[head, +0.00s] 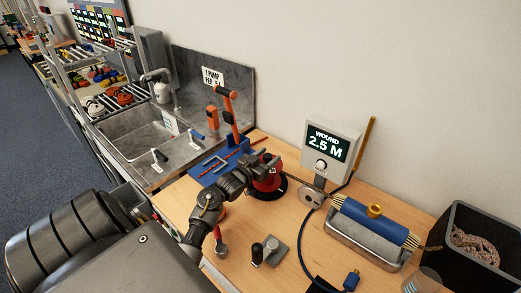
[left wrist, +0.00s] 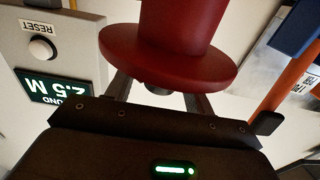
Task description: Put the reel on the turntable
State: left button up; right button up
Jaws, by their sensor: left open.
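The red reel (head: 273,181) stands at the black round turntable (head: 281,192) on the wooden bench, right of the blue rack. It appears to rest on the disc, but my gripper covers part of it and the contact is not clear. My left gripper (head: 266,163) is open at the reel's upper part. In the left wrist view the reel (left wrist: 170,55) is large and close, its wide flange hiding the ends of the two spread fingers. My right gripper is not in view.
A counter box (head: 331,147) reading 2.5 M stands behind right. A blue rack (head: 222,168) with orange posts is to the left, beside a metal sink (head: 150,140). A blue and grey roller unit (head: 370,228) and a black bin (head: 480,245) of rope are right. A grey switch block (head: 270,252) is in front.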

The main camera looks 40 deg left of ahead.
pick_arm(q)
jog(key=s+b, duration=0.2)
jog(key=s, duration=1)
jog(key=shift+d, duration=0.15)
